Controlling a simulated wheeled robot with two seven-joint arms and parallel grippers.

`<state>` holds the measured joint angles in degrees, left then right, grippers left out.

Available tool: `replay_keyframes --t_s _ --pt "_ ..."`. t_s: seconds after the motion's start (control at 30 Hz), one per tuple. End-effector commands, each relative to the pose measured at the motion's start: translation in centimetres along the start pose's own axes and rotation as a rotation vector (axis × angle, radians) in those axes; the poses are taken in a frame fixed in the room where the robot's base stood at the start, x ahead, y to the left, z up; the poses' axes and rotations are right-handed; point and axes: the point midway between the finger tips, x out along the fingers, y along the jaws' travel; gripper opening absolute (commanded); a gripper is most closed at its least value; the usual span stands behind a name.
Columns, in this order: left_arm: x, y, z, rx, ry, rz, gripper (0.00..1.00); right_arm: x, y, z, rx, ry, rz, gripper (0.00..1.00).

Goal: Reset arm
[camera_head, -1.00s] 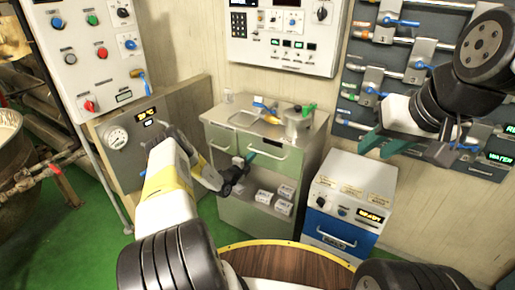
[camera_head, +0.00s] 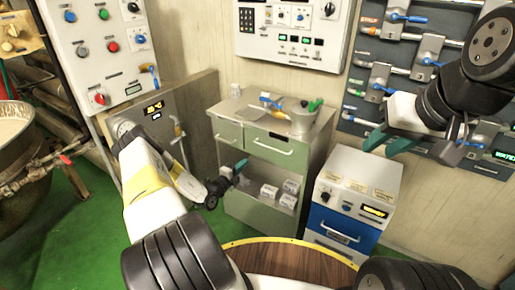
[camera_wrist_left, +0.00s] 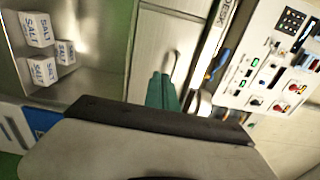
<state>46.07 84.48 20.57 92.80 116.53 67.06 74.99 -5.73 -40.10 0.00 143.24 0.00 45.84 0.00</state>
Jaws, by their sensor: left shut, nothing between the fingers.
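My left gripper (camera_head: 240,167) shows teal fingertips in front of the green cabinet (camera_head: 228,200), at the height of its open shelf, just below the drawers. In the left wrist view its teal fingers (camera_wrist_left: 162,92) are together with nothing between them, pointing toward the cabinet front and a drawer handle. My right gripper (camera_head: 392,142) is raised at the right, in front of the dark wall panel. Its two teal fingers are apart, and I see nothing between them.
White salt boxes (camera_head: 269,192) sit on the cabinet shelf; they show in the left wrist view (camera_wrist_left: 40,70). A metal pot (camera_head: 301,118) stands on the cabinet top. A blue-drawer unit (camera_head: 340,225) stands right, a round wooden top (camera_head: 290,262) in front, a kettle (camera_head: 12,125) far left.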

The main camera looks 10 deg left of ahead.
Motion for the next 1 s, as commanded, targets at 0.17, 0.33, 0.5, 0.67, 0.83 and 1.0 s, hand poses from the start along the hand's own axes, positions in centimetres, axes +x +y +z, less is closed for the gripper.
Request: replay_keyframes --t_s 0.17,0.33,0.5,0.67,0.83,1.0 --pt "-0.8 -1.0 -0.3 0.029 0.025 -0.006 0.0 0.0 0.0 0.0 0.0 0.0 0.0 0.33" --pt "0.7 -7.2 -3.5 0.263 0.211 -0.045 0.0 0.0 0.0 0.0 0.0 0.0 0.0 0.33" --pt "0.8 -15.9 -9.7 0.659 0.504 -0.127 0.0 0.0 0.0 0.0 0.0 0.0 0.0 0.33" --pt "-1.3 -22.4 -15.4 1.041 0.761 -0.232 0.0 0.0 0.0 0.0 0.0 0.0 0.0 0.33" --pt "-5.3 -27.9 -20.3 1.446 1.008 -0.369 0.0 0.0 0.0 0.0 0.0 0.0 0.0 0.33" --pt "-10.4 -32.2 -23.7 1.846 1.227 -0.531 0.0 0.0 0.0 0.0 0.0 0.0 0.0 0.33"
